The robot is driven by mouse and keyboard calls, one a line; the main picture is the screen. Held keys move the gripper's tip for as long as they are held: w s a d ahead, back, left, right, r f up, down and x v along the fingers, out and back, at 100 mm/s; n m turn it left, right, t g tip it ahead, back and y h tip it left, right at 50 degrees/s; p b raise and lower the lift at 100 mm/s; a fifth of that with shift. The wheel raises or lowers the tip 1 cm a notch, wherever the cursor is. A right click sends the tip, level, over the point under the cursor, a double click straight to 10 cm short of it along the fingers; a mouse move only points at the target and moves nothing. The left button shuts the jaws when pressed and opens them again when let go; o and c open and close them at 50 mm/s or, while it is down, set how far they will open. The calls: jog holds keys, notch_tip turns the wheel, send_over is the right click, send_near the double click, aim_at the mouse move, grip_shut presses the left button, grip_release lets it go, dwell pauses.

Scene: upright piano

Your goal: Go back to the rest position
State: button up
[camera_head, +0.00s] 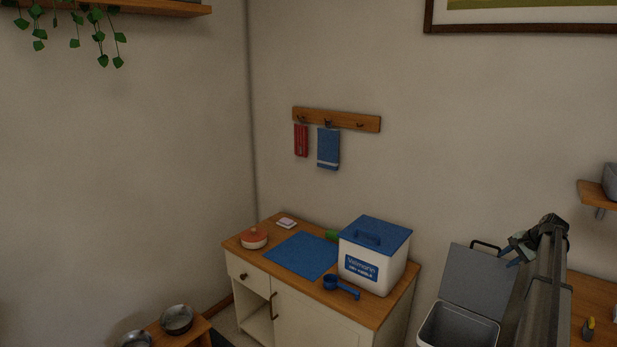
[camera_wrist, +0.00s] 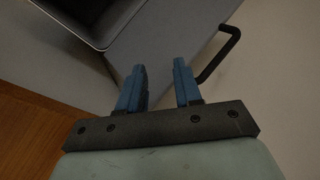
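My gripper (camera_head: 511,258) is at the right of the head view, beside the raised lid (camera_head: 478,278) of a grey bin (camera_head: 455,328). In the wrist view its two blue fingers (camera_wrist: 160,88) stand apart with nothing between them, so it is open and empty. The lid's grey surface lies behind the fingers there, with a black bar handle (camera_wrist: 217,55) just right of them. The bin's opening (camera_wrist: 95,15) shows at the top left. My arm hides part of the wall and the wooden surface on the right.
A wooden surface (camera_head: 590,300) lies right of my arm. A small shelf (camera_head: 596,195) is above it.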

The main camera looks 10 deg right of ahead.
jog(key=s+a+f+n+g, duration=0.25)
jog(key=s+a+f, duration=0.45)
jog(key=a+f, duration=0.35)
jog(key=s+a+f+n+g+h, duration=0.1)
jog(key=s+a+f+n, duration=0.2)
jog(key=s+a+f, duration=0.7)
jog(key=s+a+f+n+g, duration=0.25)
jog(key=s+a+f, duration=0.25)
jog(key=a+f, duration=0.55)
jog(key=s+a+f+n+g, duration=0.2)
jog(key=s+a+f, duration=0.3)
jog(key=s+a, duration=0.5)
jog(key=s+a+f+n+g, duration=0.2)
jog(key=s+a+f, duration=0.4)
jog(key=s+a, duration=0.5)
jog(key=s+a+f+n+g, duration=0.2)
jog(key=s+a+f, duration=0.4)
jog(key=s+a, duration=0.4)
jog(key=shift+s+a+n+g+h, duration=0.2)
jog(key=shift+n+g+h, duration=0.2)
jog(key=shift+n, duration=0.1)
